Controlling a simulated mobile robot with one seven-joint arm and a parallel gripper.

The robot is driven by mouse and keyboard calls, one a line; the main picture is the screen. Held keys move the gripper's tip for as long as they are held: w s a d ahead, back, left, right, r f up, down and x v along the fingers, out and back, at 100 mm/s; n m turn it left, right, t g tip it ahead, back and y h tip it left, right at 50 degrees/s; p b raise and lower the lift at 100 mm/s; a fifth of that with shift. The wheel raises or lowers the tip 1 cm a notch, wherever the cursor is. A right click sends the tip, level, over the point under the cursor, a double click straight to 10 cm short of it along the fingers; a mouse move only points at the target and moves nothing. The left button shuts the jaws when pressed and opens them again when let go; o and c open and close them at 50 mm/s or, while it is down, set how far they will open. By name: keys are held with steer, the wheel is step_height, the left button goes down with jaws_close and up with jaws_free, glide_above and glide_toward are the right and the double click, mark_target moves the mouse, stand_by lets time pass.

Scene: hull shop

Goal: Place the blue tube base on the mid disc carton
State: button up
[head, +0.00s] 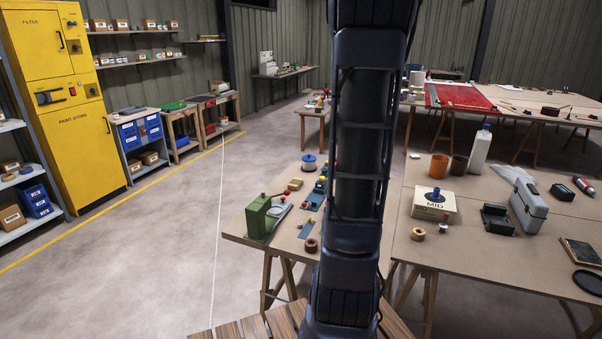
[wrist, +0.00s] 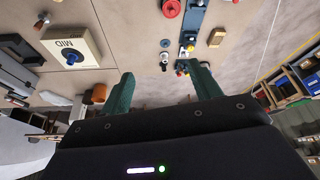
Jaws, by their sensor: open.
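The mid disc carton (head: 420,208), a cream box marked MID, stands on the right-hand table. The blue tube base (head: 435,195), a small round blue piece with a raised middle, rests upright on the carton's top. In the wrist view the carton (wrist: 86,42) is at the upper left, with the blue base (wrist: 73,58) on it. My gripper (wrist: 163,82) is open, with its two green fingers apart and nothing seen between them. It is apart from the carton and the base, to their right in the wrist view. In the head view my arm hides the gripper.
On the right table, an orange cup (head: 439,166), a white bottle (head: 478,150), a black holder (head: 497,219) and a grey toolbox (head: 529,207) stand around the carton. A green machine (head: 262,217) stands on the left table's corner.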

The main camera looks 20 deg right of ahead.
steer(key=s+a+r+n, duration=0.1)
steer(key=s+a, duration=0.3)
steer(key=a, duration=0.3)
steer(key=s+a+r+n+y, duration=0.1)
steer(key=s+a, duration=0.2)
steer(key=a, duration=0.3)
steer(key=s+a+r+n, duration=0.1)
steer(key=s+a, duration=0.3)
steer(key=a, duration=0.3)
steer(key=s+a+f+n+y, duration=0.1)
steer(key=s+a+f+n, duration=0.2)
steer(key=s+a, duration=0.6)
steer(key=s, duration=0.3)
steer(key=shift+s+t+y, duration=0.25)
steer(key=shift+t+y, duration=0.05)
steer(key=shift+t, duration=0.1)
